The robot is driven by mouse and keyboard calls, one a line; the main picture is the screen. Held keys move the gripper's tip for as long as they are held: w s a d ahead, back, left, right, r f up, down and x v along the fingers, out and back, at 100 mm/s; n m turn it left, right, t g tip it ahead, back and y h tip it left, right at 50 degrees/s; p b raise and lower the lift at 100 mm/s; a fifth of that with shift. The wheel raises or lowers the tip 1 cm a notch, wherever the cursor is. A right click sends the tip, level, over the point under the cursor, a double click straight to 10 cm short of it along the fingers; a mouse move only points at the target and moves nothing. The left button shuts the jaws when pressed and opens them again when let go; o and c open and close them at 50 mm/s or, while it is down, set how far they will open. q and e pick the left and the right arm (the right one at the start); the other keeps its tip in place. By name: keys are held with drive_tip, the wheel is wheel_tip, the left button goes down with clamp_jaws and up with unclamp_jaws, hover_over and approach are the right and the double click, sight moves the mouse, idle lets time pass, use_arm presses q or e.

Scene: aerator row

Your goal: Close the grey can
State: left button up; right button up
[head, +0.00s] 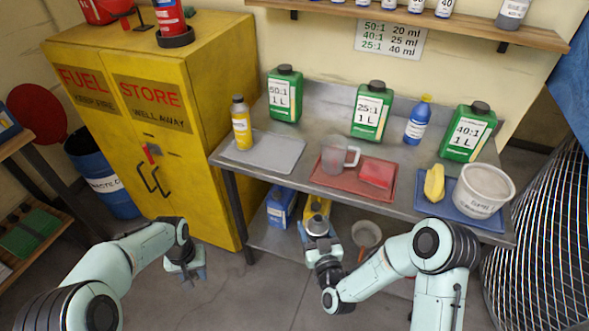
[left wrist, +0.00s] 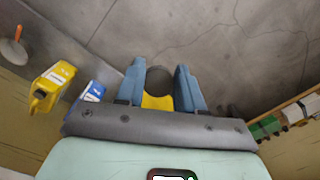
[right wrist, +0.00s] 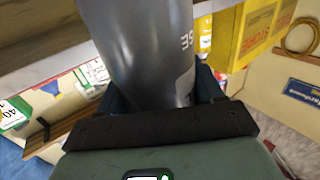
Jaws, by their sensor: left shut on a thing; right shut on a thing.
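A grey can (right wrist: 150,45) fills the middle of the right wrist view, with pale printing on its side. My right gripper (right wrist: 165,100) is shut on it. In the head view the right gripper (head: 320,240) is in front of the table's lower shelf, with the can's grey end (head: 317,225) showing; I cannot tell whether its mouth is covered. My left gripper (head: 190,272) is low over the floor in front of the yellow cabinet. In the left wrist view its fingers (left wrist: 160,88) are shut on a small dark round piece with yellow below (left wrist: 158,102), apparently a cap.
The metal table (head: 310,150) holds several green jugs, a yellow bottle (head: 241,125), a blue bottle (head: 417,120), a clear jug (head: 335,155) on a red tray and a white tub (head: 483,190). A yellow jerrycan (head: 317,206) stands on the lower shelf. The yellow cabinet (head: 200,60) is left.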

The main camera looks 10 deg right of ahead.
drive_tip(key=w+a+f+n+g+y, duration=0.1)
drive_tip(key=a+f+n+g+y, duration=0.1)
drive_tip(key=a+n+y, duration=0.2)
drive_tip(key=w+a+f+n+g+y, duration=0.1)
drive_tip(key=a+n+g+y, duration=0.1)
drive_tip(key=a+n+y, duration=0.2)
drive_tip(key=a+y, duration=0.3)
drive_tip(key=a, duration=0.2)
drive_tip(key=shift+a+f+y, duration=0.25)
drive_tip(key=shift+f+y, duration=0.05)
drive_tip(key=shift+f, duration=0.1)
use_arm(q)
drive_tip(key=w+d+r+n+t+h, duration=0.1)
drive_tip(key=w+d+r+n, duration=0.1)
drive_tip(key=d+r+n, duration=0.7)
drive_tip(key=w+d+r+n+t+h, duration=0.1)
drive_tip(key=w+d+r+n+h, duration=0.1)
drive_tip(key=d+r+n, duration=0.6)
drive_tip(key=d+n, duration=0.5)
drive_tip(key=n, duration=0.1)
drive_tip(key=shift+w+d+r+n, duration=0.35)
drive_tip(key=shift+d+n, duration=0.05)
drive_tip(key=shift+f, duration=2.05)
